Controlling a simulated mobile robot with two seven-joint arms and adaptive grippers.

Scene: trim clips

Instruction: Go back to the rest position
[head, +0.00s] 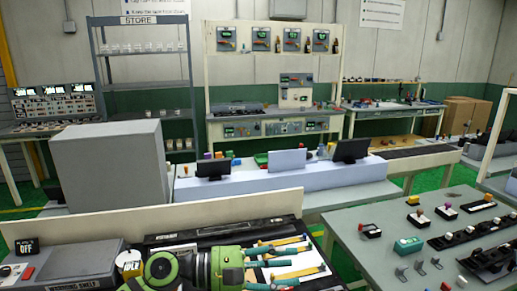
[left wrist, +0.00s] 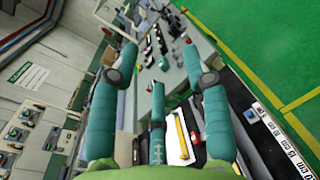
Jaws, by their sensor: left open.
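My left gripper (head: 282,266) is at the bottom of the head view, over the near bench, with its teal fingers spread apart. In the left wrist view the teal fingers of the gripper (left wrist: 157,55) are wide apart with nothing held between them. A white sheet or panel (head: 312,262) with yellow strips (head: 297,272) lies beyond and below the fingers. A yellow strip also shows in the left wrist view (left wrist: 181,136), between two fingers. I cannot tell whether the fingers touch anything. My right gripper does not show.
A cream backboard (head: 180,227) stands behind the near bench. A grey table (head: 375,268) with small parts is at the right. Green floor (left wrist: 265,40) is clear beyond the bench edge.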

